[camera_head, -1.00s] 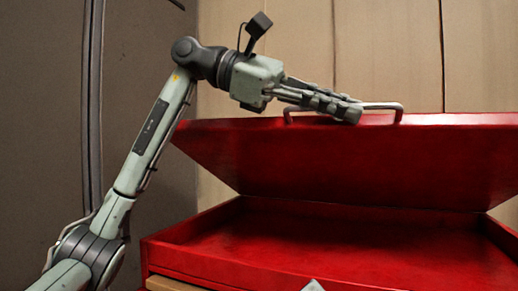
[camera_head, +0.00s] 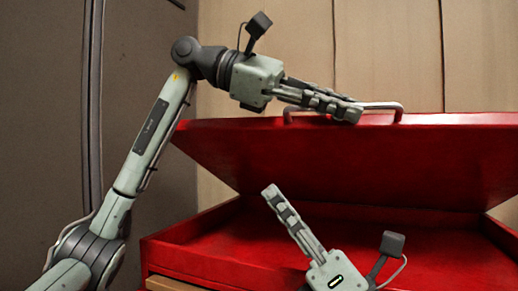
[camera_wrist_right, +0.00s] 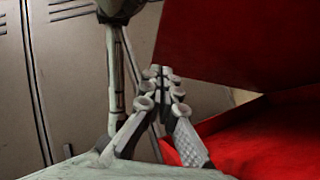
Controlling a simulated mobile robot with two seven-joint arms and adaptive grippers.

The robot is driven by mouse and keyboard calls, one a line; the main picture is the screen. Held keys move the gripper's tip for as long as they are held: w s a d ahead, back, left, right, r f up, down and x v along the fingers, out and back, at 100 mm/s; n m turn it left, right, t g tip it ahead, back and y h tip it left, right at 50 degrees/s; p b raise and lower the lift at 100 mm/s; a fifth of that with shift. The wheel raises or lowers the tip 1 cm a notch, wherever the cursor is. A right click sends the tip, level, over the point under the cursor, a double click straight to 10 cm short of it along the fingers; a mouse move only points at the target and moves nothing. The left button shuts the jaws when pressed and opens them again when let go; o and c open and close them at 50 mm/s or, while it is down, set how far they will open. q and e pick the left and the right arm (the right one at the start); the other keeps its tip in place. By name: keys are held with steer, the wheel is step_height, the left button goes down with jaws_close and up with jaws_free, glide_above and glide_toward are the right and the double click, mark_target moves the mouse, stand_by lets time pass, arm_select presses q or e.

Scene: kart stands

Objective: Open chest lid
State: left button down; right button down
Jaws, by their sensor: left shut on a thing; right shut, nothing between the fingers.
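The red chest's lid (camera_head: 390,165) is tilted open, with the red interior (camera_head: 400,245) of the chest showing below it. A metal handle (camera_head: 392,106) is on the lid's raised front edge. My left gripper (camera_head: 350,110) is shut on the handle; its fingers cover part of it. My right gripper (camera_head: 270,192) is shut and empty, pointing up and left in front of the gap between lid and chest. In the right wrist view its fingers (camera_wrist_right: 160,75) are together, with the lid (camera_wrist_right: 235,40) beyond them at upper right.
A grey wall (camera_head: 45,120) is at the left and tan panels (camera_head: 390,50) stand behind the chest. The chest body's red rim (camera_head: 190,232) runs below the lid. A light-coloured strip (camera_head: 170,284) shows at the chest's lower front.

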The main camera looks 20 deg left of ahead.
mark_target(246, 133)
arm_select(q)
steer(key=shift+w, duration=0.1)
arm_select(e)
steer(key=x, duration=0.3)
steer(key=d+x, duration=0.1)
steer(key=x, duration=0.1)
steer(key=r+x, duration=0.1)
steer(key=x, duration=0.2)
steer(key=shift+w+r, duration=0.3)
steer(key=shift+w, duration=0.2)
steer(key=shift+w+r, duration=0.3)
steer(key=shift+r, duration=0.15)
